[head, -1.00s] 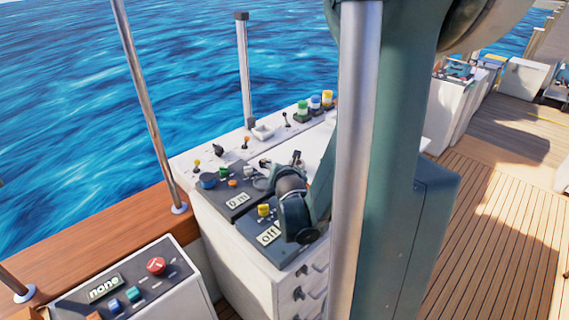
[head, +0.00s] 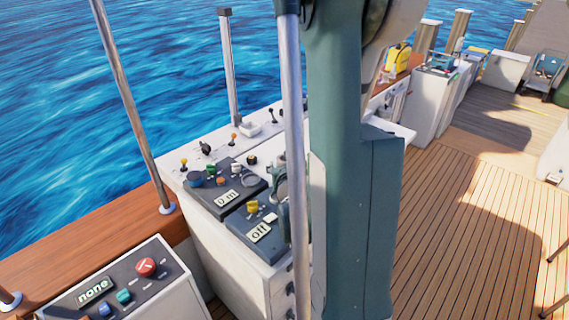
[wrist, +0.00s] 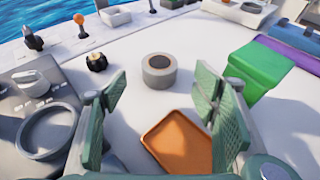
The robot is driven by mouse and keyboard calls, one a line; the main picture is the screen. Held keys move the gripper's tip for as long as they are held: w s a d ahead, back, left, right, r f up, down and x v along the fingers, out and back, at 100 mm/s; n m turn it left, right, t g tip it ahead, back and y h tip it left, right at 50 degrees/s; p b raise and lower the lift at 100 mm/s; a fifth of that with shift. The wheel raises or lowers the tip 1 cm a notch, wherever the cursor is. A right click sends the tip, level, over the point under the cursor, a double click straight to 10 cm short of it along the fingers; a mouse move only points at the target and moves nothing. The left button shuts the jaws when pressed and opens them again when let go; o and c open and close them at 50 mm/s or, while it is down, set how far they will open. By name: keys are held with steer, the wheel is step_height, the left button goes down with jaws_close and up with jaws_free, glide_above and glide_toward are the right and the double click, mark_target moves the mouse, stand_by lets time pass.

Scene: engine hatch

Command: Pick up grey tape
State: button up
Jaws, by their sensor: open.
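The grey tape (wrist: 159,76), a short roll with a dark brown centre, lies flat on the white console top (wrist: 120,75) in the wrist view. My gripper (wrist: 163,97) is open and empty. Its two green fingers stand left and right in the lower half of the view, and the tape shows beyond the gap between them, apart from both. In the head view my gripper is mostly hidden behind my column, and I cannot make out the tape there.
An orange tray (wrist: 177,142) lies below the gap between the fingers. A green block (wrist: 257,68) stands to the right, a black knob (wrist: 96,61) left of the tape. A grey ring (wrist: 48,132) sits on the control panel at left. Levers (wrist: 80,25) stand at the back.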

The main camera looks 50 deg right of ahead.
mark_target(285, 161)
steer(key=shift+x, duration=1.2)
steer(key=shift+d, duration=0.1)
steer(key=shift+b+x, duration=0.8)
steer(key=shift+x, duration=1.75)
steer(key=shift+f, duration=0.15)
steer(key=c, duration=1)
